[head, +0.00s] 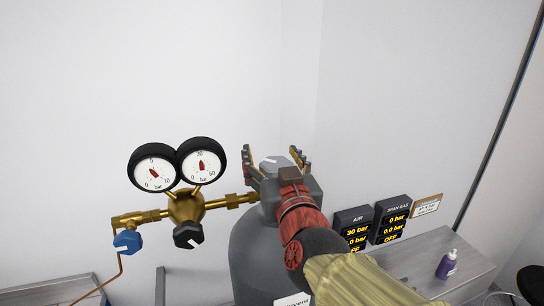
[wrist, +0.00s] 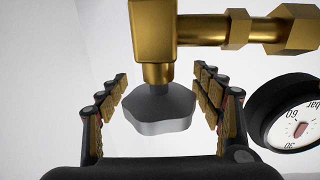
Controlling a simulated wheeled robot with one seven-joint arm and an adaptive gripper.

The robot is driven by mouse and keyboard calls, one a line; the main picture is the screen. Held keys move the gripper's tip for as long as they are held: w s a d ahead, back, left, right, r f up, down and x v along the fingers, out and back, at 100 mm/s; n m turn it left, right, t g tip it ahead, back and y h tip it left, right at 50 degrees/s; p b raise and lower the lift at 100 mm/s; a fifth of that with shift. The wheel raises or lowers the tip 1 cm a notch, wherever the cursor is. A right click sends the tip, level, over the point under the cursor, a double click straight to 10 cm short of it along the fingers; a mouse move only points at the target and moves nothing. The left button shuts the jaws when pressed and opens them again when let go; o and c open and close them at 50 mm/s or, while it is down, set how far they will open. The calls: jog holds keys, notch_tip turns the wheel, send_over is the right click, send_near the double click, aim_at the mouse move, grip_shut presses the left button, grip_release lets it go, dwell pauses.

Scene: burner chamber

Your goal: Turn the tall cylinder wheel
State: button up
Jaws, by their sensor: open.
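The tall grey cylinder (head: 258,255) stands in the lower middle of the head view, partly hidden by my arm. Its grey lobed wheel (head: 270,163) sits at the top, and a white mark shows on it. In the wrist view the wheel (wrist: 162,110) is in the middle, beneath the brass valve body (wrist: 152,40). My gripper (head: 275,155) is open around the wheel, one finger on each side. In the wrist view the gripper (wrist: 160,75) shows gaps between both fingers and the wheel.
A brass regulator (head: 185,207) with two round gauges joins the valve on the left, with a blue knob (head: 127,241) and a black knob (head: 188,235).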

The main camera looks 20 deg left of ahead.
jog(key=shift+c, duration=0.9)
jog(key=c, duration=1.1)
jog(key=shift+c, duration=0.3)
